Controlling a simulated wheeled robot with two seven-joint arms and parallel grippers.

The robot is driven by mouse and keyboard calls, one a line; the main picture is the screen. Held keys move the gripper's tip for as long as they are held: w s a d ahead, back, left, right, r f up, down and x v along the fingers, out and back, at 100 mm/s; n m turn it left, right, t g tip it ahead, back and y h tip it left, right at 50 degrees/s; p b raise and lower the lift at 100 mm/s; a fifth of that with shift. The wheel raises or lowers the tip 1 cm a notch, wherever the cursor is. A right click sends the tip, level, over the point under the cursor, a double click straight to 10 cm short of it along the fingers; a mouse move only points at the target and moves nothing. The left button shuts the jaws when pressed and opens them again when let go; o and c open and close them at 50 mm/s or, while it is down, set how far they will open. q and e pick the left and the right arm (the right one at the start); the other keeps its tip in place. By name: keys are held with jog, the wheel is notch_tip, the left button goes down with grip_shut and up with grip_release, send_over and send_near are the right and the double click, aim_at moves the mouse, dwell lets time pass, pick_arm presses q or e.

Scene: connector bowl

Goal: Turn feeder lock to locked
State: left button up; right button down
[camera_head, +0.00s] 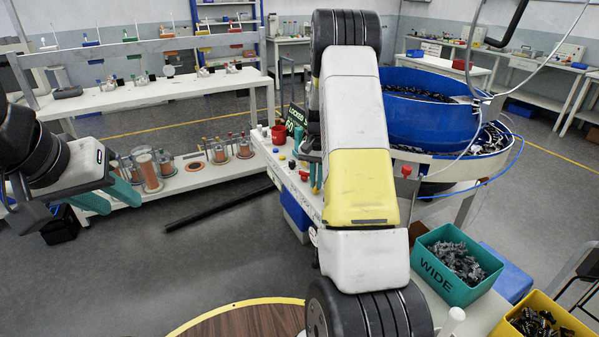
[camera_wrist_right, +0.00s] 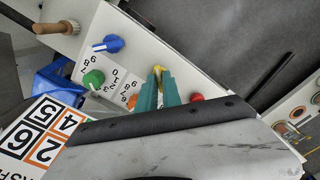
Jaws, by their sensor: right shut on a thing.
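The control panel (camera_head: 262,150) is white with coloured knobs, beside the blue feeder bowl (camera_head: 408,120). In the right wrist view, my right gripper (camera_wrist_right: 158,85) has its teal fingers closed together on a small yellow part (camera_wrist_right: 158,70) on the panel, which I cannot clearly identify as the lock. In the head view my right gripper (camera_head: 316,175) is over the panel, largely hidden behind my arm. A dark display (camera_head: 296,119) appears to read LOCKED above a number. My left gripper (camera_head: 108,197) is empty, its teal fingers apart, over the left side, far from the panel.
A blue knob (camera_wrist_right: 106,44), a green knob (camera_wrist_right: 93,79) and a red button (camera_wrist_right: 197,97) sit close around my right fingers. A teal WIDE bin (camera_head: 457,265) and a yellow bin (camera_head: 545,315) stand at lower right. The floor between the benches is mostly clear.

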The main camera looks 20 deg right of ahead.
aim_at(316, 184)
jog(key=shift+m, duration=0.5)
jog(key=c, duration=1.5)
grip_release()
notch_tip(316, 184, up, 8)
jog(key=shift+f, duration=0.1)
